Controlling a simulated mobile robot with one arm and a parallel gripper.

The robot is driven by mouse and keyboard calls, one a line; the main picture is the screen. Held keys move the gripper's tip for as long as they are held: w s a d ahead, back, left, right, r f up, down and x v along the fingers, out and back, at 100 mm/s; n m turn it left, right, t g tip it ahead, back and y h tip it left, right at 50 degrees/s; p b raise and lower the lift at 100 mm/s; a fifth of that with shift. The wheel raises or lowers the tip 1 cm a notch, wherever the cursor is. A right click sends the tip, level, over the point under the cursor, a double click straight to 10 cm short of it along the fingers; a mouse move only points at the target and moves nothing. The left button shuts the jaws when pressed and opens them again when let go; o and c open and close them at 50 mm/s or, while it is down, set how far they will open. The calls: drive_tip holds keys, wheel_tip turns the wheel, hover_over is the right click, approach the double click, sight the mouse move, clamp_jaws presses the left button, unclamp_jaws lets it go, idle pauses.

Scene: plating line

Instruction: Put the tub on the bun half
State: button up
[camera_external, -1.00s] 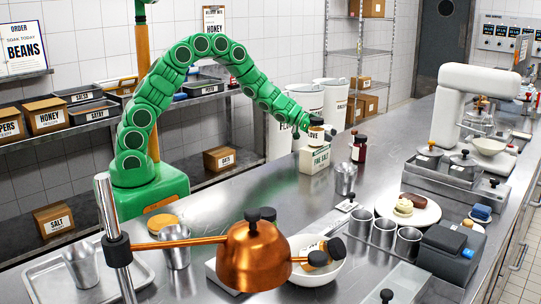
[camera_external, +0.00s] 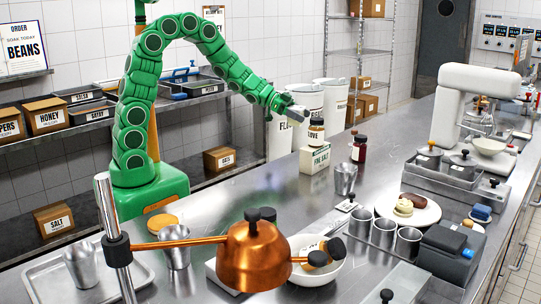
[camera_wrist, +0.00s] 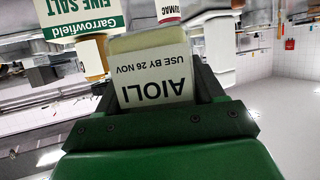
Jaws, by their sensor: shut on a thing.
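The tub (camera_wrist: 155,80) is pale, with a white label reading AIOLI that shows upside down in the wrist view. My gripper (camera_wrist: 160,100) is shut on it, with a dark jaw on either side. In the external view my gripper (camera_external: 288,108) is in the air at the upper left of the salt box, and the tub (camera_external: 298,114) shows small and pale at its tip. The bun half (camera_external: 162,222) looks like a tan, round piece lying on the steel counter in front of my base, well away from the tub.
A spice jar (camera_external: 316,132) stands on the salt box (camera_external: 315,158), close to my gripper.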

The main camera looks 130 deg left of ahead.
drive_tip(key=shift+s+d+r, duration=0.3)
drive_tip(key=shift+s+d, duration=0.05)
drive_tip(key=shift+d, duration=0.15)
drive_tip(key=shift+s+d+r, duration=0.25)
drive_tip(key=shift+s+d, duration=0.05)
drive_tip(key=shift+d, duration=0.15)
